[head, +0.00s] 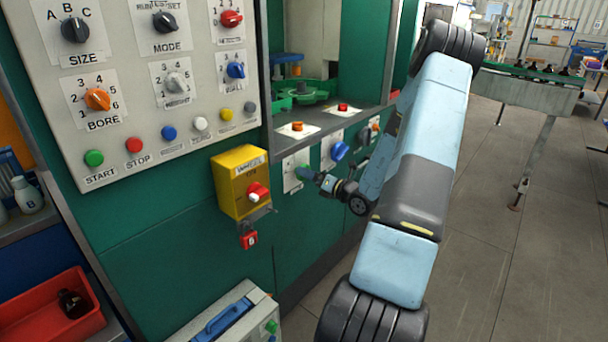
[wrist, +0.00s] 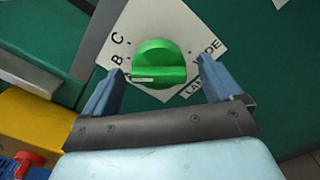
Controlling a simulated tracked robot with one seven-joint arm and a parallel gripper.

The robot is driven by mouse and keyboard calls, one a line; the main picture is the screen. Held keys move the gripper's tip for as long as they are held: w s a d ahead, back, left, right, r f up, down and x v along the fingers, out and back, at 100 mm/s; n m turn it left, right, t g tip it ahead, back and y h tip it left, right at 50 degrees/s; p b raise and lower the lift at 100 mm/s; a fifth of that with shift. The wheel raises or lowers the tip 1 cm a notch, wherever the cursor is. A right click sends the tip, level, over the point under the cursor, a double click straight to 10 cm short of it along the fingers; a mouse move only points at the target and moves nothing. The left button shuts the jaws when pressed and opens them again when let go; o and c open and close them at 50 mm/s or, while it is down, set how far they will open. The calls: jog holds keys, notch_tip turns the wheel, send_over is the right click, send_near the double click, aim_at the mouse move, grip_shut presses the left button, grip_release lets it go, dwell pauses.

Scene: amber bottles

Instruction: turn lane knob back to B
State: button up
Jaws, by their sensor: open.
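The green lane knob (wrist: 160,62) is on a white plate (wrist: 152,18) in the wrist view, with the letters C and B at its left and part of a lane label at lower right. My gripper (wrist: 158,70) is open, one finger on each side of the knob, with gaps showing. In the head view my gripper (head: 318,178) is at the green knob (head: 303,172) on the machine's lower front; details are small there.
A blue knob (head: 339,151) is to the right. A ledge with buttons (head: 297,127) runs above. Open floor (head: 490,270) lies to the right.

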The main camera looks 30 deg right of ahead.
aim_at(305, 181)
jog(key=shift+x, duration=1.6)
jog(key=shift+c, duration=0.2)
jog(key=c, duration=1)
jog(key=shift+o, duration=0.2)
jog(key=shift+n, duration=0.7)
jog(key=shift+d, duration=0.1)
jog(key=o, duration=1)
jog(key=v, duration=1.3)
jog(key=shift+s, duration=0.4)
